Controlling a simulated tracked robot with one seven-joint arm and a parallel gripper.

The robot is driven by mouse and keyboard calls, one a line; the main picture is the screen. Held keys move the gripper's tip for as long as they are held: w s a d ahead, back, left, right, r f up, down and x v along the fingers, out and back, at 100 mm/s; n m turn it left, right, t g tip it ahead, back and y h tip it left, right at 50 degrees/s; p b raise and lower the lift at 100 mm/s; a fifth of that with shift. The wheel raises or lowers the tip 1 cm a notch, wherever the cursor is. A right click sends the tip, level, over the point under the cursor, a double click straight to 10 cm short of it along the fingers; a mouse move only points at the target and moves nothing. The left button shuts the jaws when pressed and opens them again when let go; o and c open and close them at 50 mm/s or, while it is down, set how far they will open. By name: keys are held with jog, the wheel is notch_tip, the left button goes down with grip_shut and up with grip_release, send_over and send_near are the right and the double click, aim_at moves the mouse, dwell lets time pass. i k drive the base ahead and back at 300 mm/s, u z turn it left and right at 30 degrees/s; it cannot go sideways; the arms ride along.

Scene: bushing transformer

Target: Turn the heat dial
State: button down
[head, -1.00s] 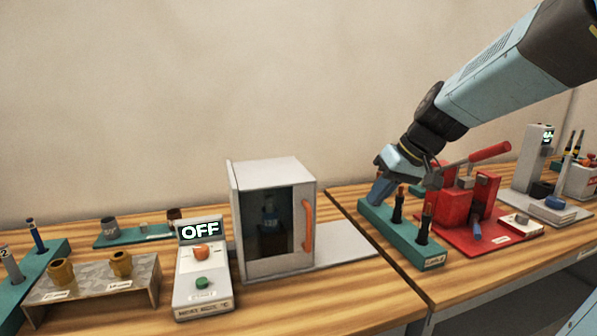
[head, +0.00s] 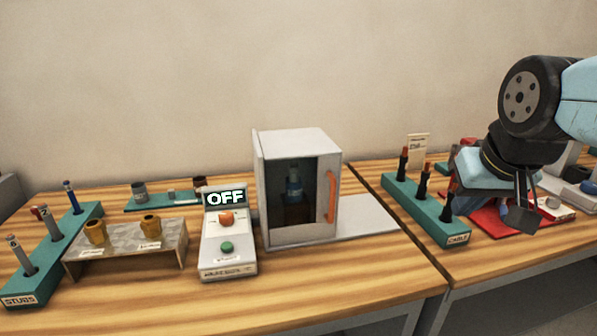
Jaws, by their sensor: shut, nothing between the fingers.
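The heat dial is an orange knob (head: 227,218) on the sloped face of a white control box (head: 229,255). A display (head: 226,198) above it reads OFF, and a green button (head: 227,247) sits below it. My gripper (head: 522,215) is at the right, shut and empty, fingers pointing down over the red base plate. It is far to the right of the dial and touches nothing that I can make out.
A grey oven-like cabinet (head: 298,140) with an orange handle (head: 332,197) stands just right of the control box. A teal rack (head: 425,215) with dark pegs lies between it and my gripper. A metal stand (head: 125,238) with brass bushings is left of the box.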

aim_at(226, 218)
jog(key=u, duration=1)
jog(key=i, duration=0.4)
jog(key=u, duration=0.3)
